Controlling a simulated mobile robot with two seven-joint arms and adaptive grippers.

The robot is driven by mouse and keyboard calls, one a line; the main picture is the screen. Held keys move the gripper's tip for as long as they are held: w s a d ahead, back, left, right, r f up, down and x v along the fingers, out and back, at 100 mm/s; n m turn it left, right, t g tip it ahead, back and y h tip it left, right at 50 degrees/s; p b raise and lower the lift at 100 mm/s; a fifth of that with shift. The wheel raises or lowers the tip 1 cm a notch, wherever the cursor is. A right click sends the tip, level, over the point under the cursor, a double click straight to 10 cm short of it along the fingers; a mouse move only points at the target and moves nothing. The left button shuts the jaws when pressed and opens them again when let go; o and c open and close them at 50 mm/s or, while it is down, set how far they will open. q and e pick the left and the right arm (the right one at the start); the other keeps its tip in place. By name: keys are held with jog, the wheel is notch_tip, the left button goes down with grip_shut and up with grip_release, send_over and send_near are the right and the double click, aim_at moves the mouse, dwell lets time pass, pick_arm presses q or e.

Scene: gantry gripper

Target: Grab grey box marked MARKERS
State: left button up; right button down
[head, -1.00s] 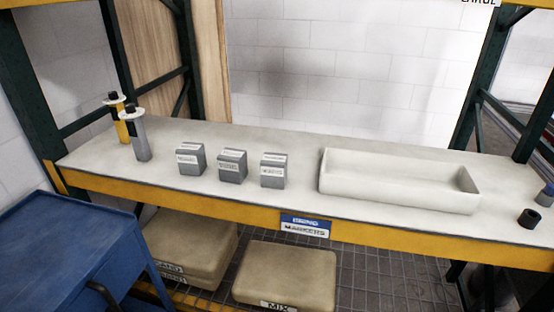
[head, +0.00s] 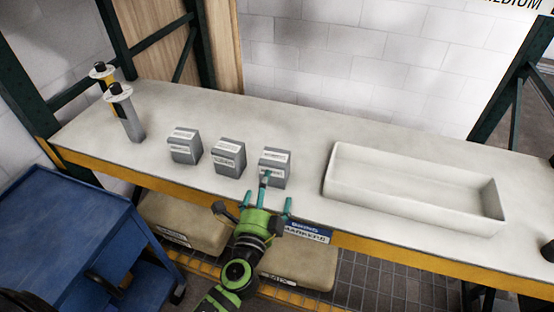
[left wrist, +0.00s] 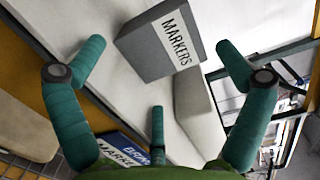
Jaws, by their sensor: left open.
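The grey box marked MARKERS (head: 275,166) is the rightmost of three similar grey boxes on the shelf. In the left wrist view the MARKERS box (left wrist: 160,42) shows its white label plainly, beyond the spread fingers. My left gripper (head: 266,196) is open, with teal fingers, at the shelf's front edge just in front of this box. In the left wrist view the open left gripper (left wrist: 155,80) has nothing between its fingers, and the box is apart from them. In the head view a fingertip overlaps the box's lower front. My right gripper is not in view.
Two other grey boxes, the middle one (head: 229,156) and the left one (head: 184,146), stand close by. A long white tray (head: 410,205) is to the right. Two posts (head: 130,118) with discs stand at the left. A blue cart (head: 60,225) is at lower left.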

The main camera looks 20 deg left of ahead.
aim_at(272, 176)
pick_arm(q)
jog(key=shift+w+r, duration=0.25)
jog(key=shift+w, duration=0.15)
jog(key=shift+w+r+p, duration=0.15)
jog(key=shift+w+p, duration=0.05)
jog(key=shift+p, duration=0.15)
jog(key=w+p, duration=0.1)
jog(key=w, duration=0.2)
jog(key=shift+w+a, duration=0.1)
jog(key=shift+w, duration=0.15)
jog(key=shift+w+f, duration=0.25)
jog(key=shift+w, duration=0.1)
jog(key=shift+s, duration=0.1)
jog(key=shift+c, duration=0.4)
jog(key=c, duration=1.3)
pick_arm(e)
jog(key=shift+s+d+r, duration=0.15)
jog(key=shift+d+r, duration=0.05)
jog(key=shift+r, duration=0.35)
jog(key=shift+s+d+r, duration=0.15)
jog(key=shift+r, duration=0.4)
